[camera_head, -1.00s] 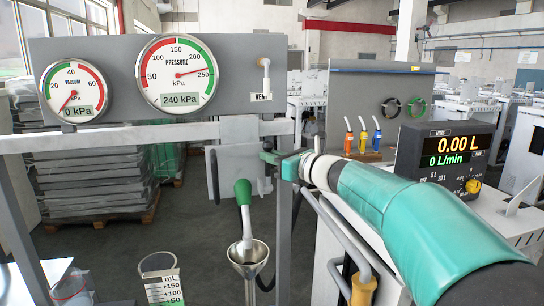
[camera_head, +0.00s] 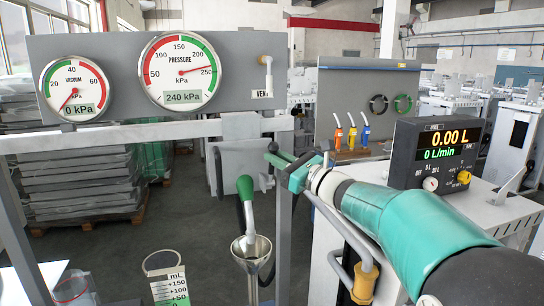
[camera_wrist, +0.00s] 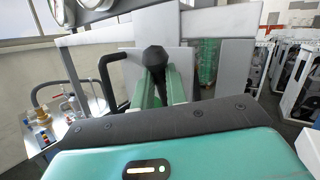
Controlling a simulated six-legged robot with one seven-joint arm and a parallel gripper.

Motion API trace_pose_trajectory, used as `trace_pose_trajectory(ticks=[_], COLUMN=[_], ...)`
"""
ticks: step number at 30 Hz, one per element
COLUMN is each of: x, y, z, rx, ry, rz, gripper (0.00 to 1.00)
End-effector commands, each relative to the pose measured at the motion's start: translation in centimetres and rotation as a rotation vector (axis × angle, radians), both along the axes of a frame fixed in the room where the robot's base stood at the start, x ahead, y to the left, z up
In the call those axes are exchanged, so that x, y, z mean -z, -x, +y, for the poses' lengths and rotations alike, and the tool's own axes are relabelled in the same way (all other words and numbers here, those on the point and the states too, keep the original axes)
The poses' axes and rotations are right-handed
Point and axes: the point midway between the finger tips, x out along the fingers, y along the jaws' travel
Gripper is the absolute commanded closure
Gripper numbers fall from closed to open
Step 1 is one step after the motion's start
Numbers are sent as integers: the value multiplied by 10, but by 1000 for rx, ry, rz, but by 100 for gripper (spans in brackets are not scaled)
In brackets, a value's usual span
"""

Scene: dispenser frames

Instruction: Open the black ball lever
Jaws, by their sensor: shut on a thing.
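The black ball lever shows in the wrist view as a round black knob (camera_wrist: 154,57) on a dark stem, in front of a grey plate. My gripper (camera_wrist: 160,82) has its two green fingers on either side of the knob, shut on it. In the head view my gripper (camera_head: 280,158) is right of the grey bracket below the gauge panel, and the small dark knob (camera_head: 273,147) shows at its fingertips. Much of the lever is hidden by my fingers.
A green-handled nozzle (camera_head: 245,190) hangs over a metal funnel (camera_head: 251,249) left of my gripper. A pressure gauge (camera_head: 180,70) reads 240 kPa. A display (camera_head: 440,155) reads 0.00 L and 0 L/min.

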Motion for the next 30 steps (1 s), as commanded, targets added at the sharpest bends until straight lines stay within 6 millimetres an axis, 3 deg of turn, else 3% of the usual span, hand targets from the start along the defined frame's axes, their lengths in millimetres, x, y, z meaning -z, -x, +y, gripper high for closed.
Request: trace_pose_trajectory(ticks=[2, 15, 30], x=[-7, 12, 22], y=[5, 30, 40], z=[-3, -11, -11], rx=[-1, 2, 1], ry=[-12, -77, -104], rz=[-55, -384, -523], gripper=[100, 100, 100])
